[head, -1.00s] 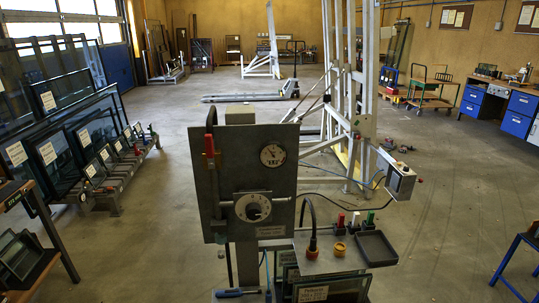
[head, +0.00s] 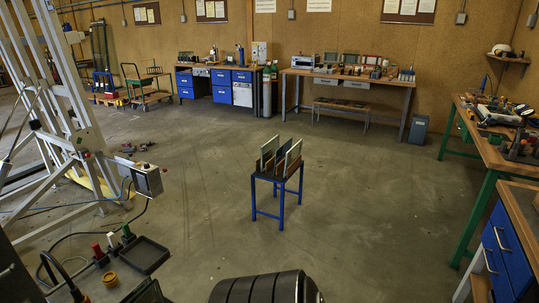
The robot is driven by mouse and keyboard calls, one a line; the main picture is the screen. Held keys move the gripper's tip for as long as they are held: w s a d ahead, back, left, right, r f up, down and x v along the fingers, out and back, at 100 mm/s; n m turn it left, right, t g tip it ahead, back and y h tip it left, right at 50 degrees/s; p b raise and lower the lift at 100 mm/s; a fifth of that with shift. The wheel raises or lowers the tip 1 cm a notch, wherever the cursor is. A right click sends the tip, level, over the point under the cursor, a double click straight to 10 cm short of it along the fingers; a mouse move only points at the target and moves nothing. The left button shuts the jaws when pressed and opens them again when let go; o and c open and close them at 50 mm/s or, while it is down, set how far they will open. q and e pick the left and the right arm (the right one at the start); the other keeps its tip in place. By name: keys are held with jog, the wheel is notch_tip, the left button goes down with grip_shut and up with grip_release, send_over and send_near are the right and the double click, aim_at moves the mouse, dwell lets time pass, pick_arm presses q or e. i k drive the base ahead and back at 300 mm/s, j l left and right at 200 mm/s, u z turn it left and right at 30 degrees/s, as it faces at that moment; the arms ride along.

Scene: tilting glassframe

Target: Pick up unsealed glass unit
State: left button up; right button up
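Several small glass units stand upright in a dark slotted rack on a small blue stand (head: 281,210) in the middle of the floor. A pale-edged glass unit (head: 293,158) is at the right and another glass unit (head: 268,153) at the left, with a darker one between them. I cannot tell at this distance which of them is unsealed. The top corner of another dark pane (head: 148,292) shows at the bottom edge, left of centre.
A pale metal frame (head: 62,130) stands at the left, with a black tray (head: 144,255) and coloured knobs in front of it. Workbenches line the back wall (head: 350,83) and right side (head: 490,165). The floor (head: 350,200) around the blue stand is clear.

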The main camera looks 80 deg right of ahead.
aim_at(267, 150)
jog(key=l+z, duration=0.1)
jog(key=z, duration=3.05)
jog(key=i, duration=2.05)
